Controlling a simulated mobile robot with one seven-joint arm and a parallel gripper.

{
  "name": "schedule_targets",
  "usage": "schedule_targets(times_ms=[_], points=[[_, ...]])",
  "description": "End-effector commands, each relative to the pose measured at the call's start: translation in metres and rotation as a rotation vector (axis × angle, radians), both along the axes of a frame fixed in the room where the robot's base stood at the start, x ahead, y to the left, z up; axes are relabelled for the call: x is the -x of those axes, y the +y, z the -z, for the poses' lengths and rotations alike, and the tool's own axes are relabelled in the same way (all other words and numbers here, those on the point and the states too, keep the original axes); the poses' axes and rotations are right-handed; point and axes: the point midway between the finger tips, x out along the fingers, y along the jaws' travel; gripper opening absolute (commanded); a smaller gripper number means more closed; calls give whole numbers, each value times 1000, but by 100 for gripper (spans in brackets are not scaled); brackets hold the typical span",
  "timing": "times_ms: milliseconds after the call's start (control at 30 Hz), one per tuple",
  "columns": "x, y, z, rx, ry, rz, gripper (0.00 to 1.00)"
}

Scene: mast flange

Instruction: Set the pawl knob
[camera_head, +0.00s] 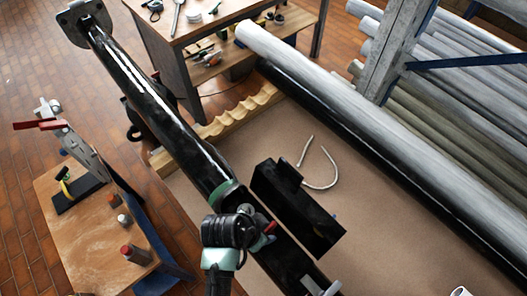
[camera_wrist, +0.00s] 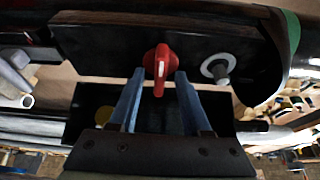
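The red knob (camera_wrist: 159,64) sits on a dark flat face of the mast fitting, its narrow grip pointing down in the wrist view. It also shows as a small red spot in the head view (camera_head: 270,227), beside my wrist. My gripper (camera_wrist: 160,76) is open, with one blue-grey finger on each side of the knob's grip. A gap shows on both sides; I cannot tell how deep the fingertips reach. The black mast (camera_head: 150,100) runs diagonally through the head view, with a green band (camera_head: 226,192) near my arm.
A grey round pin (camera_wrist: 216,68) stands right of the knob. A black box (camera_head: 300,208) and a bent metal hook (camera_head: 320,185) lie on the brown bench top (camera_head: 385,225). A grey pole (camera_head: 370,120) lies beyond. A wooden side table (camera_head: 90,235) stands at left.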

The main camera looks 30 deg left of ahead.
Motion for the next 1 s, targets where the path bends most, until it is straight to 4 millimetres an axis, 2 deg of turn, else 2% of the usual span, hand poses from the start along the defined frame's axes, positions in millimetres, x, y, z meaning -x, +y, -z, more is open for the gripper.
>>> schedule_targets(times_ms=[267, 433, 567, 833, 1000], points=[[1, 0, -1, 0, 0, -1, 48], [5, 3, -13, -1, -3, -3, 48], [13, 6, -33, -2, -4, -3, 48], [32, 14, -85, -2, -6, -4, 48], [41, 17, -109, -2, -3, -2, 48]])
